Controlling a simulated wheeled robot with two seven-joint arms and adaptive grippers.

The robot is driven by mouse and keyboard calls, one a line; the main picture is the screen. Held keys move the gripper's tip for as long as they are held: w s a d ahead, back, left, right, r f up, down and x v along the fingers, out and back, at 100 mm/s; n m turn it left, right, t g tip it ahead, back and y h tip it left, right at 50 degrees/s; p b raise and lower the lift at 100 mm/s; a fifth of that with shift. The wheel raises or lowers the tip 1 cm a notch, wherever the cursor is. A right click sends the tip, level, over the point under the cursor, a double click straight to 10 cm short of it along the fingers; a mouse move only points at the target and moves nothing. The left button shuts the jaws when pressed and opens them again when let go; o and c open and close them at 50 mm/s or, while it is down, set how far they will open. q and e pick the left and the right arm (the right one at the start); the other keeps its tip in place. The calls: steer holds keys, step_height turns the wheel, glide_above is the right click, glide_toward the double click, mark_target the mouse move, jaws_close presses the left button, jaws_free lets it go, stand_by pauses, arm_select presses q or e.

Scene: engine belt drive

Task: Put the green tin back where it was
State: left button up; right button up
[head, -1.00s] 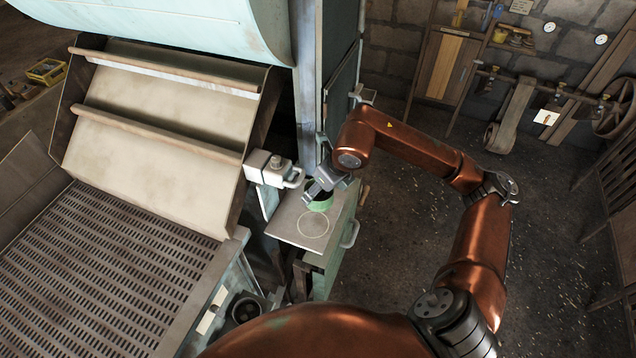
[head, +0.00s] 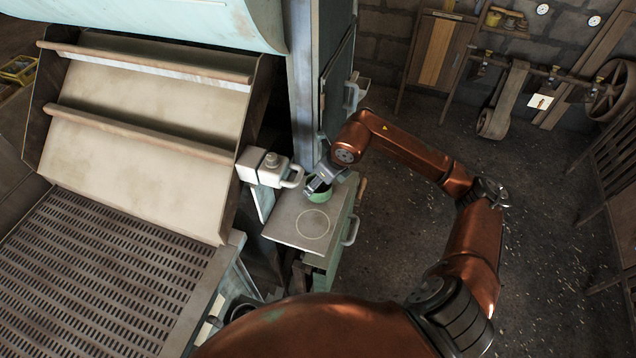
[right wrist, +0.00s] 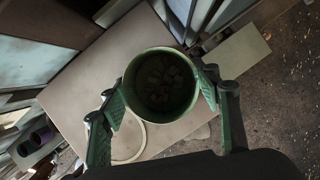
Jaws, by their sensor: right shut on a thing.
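The green tin (head: 321,195) is at the back of a small grey shelf top (head: 285,226), under my right gripper (head: 318,186). In the right wrist view the tin (right wrist: 160,52) is open-topped, with dark lumps inside. The fingers of my right gripper (right wrist: 162,105) are on either side of it, shut on it. Whether the tin touches the shelf top or hangs just above it, I cannot tell. A pale drawn circle (head: 312,238) lies on the shelf top, in front of the tin and apart from it in the head view. My left gripper is not in view.
A white block with a handle (head: 268,169) stands just left of the shelf top. A blue-grey post and cabinet door (head: 337,85) rise behind it. A handle (head: 351,230) sticks out at the right side. Open floor lies to the right.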

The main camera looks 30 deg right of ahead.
steer(key=shift+s+r, duration=0.15)
steer(key=shift+f, duration=0.25)
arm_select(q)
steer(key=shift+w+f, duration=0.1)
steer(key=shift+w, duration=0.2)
arm_select(e)
steer(key=o, duration=1.3)
steer(key=shift+r, duration=0.1)
steer(key=shift+r, duration=0.1)
